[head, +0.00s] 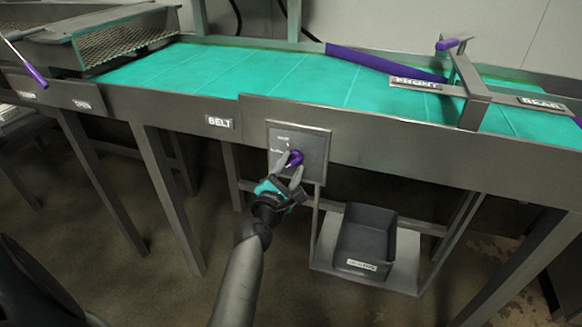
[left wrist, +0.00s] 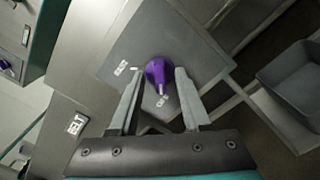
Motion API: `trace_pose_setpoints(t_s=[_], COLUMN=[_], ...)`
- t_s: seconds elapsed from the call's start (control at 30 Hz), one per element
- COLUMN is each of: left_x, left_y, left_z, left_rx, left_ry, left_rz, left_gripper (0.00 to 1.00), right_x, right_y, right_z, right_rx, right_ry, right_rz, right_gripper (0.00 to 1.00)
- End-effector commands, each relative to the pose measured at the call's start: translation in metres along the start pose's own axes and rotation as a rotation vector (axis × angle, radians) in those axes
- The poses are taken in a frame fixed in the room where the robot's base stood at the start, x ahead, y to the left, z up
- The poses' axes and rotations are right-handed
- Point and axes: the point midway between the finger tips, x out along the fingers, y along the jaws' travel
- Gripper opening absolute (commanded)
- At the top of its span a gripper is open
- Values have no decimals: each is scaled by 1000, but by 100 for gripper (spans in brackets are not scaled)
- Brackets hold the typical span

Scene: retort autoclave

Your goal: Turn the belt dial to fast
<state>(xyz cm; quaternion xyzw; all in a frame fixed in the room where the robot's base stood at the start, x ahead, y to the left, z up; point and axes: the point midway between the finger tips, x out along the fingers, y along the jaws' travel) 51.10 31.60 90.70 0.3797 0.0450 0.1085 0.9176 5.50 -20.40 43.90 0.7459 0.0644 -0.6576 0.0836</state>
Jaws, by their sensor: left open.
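The belt dial is a purple knob (head: 295,158) on a grey panel (head: 314,143) below the belt's front edge, right of the BELT label (head: 219,122). In the left wrist view the knob (left wrist: 159,72) sits between the tips of the two open fingers (left wrist: 157,85). The right fingertip is very close to it; I cannot tell whether it touches. My right gripper is not in view.
The teal belt (head: 250,75) runs above the panel, with a purple-ended diverter (head: 465,80) marked FRONT and REAR at right. A dark bin (head: 367,240) stands on a low shelf below right. Table legs (head: 165,185) stand left of my left arm.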

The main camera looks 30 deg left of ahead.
Motion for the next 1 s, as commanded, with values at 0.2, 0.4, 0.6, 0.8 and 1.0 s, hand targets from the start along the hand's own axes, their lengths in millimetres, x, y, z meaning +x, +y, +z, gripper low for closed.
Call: trace_pose_setpoints(t_s=[0.2,0.4,0.6,0.8,1.0], left_x=[1,1,0,0,0], left_y=[0,0,0,0,0], left_z=[0,0,0,0,0], left_rx=[1,1,1,1,1], left_ry=[1,0,0,0,0], left_rz=[0,0,0,0,0], left_gripper=[48,31,8,0,0], right_x=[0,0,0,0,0], right_y=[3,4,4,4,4], right_z=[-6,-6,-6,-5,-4], right_rx=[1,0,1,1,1], right_ry=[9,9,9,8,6], right_rz=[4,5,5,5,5], right_gripper=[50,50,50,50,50])
